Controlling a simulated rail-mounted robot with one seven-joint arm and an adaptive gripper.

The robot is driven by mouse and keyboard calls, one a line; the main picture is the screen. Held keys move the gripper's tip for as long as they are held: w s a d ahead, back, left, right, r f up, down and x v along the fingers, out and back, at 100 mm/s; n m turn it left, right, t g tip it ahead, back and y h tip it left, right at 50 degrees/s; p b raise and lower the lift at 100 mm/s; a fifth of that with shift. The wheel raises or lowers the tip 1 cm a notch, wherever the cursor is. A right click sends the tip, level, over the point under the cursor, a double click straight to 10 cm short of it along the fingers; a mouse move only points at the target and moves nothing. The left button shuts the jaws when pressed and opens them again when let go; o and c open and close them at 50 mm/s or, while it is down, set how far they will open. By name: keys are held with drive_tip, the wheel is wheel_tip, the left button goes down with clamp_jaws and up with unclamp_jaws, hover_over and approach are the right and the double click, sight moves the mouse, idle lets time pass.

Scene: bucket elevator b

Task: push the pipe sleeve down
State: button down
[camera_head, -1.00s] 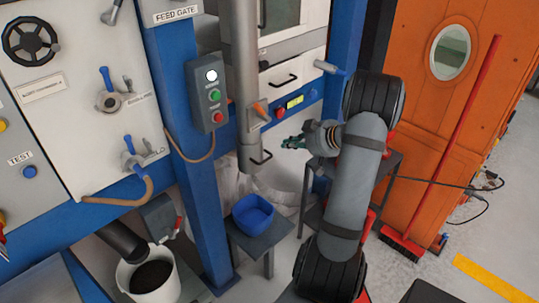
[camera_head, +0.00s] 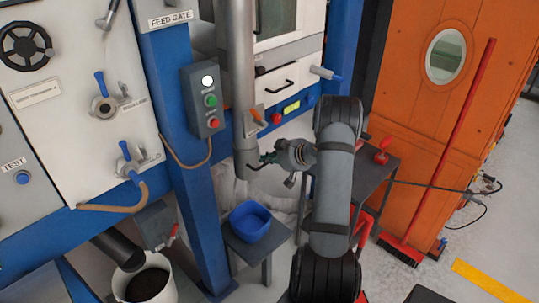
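The pipe sleeve (camera_head: 245,148) is the grey lower section of the upright pipe (camera_head: 238,60), in the middle of the head view. A dark bar handle (camera_head: 258,164) sticks out from its lower right side, and an orange lever (camera_head: 256,116) sits higher up. My gripper (camera_head: 267,158) comes in from the right, with its greenish fingertips right at the handle. The fingers overlap the handle in the picture. They are too small to tell whether they touch it or have closed on it.
A blue bin (camera_head: 250,222) stands on a small grey stand (camera_head: 262,244) below the pipe. A blue post (camera_head: 197,200) with a button box (camera_head: 203,100) is to the left. A dark metal table (camera_head: 375,165) is to the right, before an orange door.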

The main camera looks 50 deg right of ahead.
drive_tip(key=shift+w+f, duration=0.1)
drive_tip(key=shift+f, duration=0.15)
wheel_tip(320, 180, down, 13)
drive_tip(key=b, duration=0.7)
drive_tip(key=shift+r, duration=0.3)
drive_tip(key=w+r+p+v, duration=0.1)
drive_tip(key=p+v, duration=0.3)
drive_tip(key=v, duration=0.8)
drive_tip(key=shift+r, duration=0.75)
drive_tip(key=shift+f, duration=0.1)
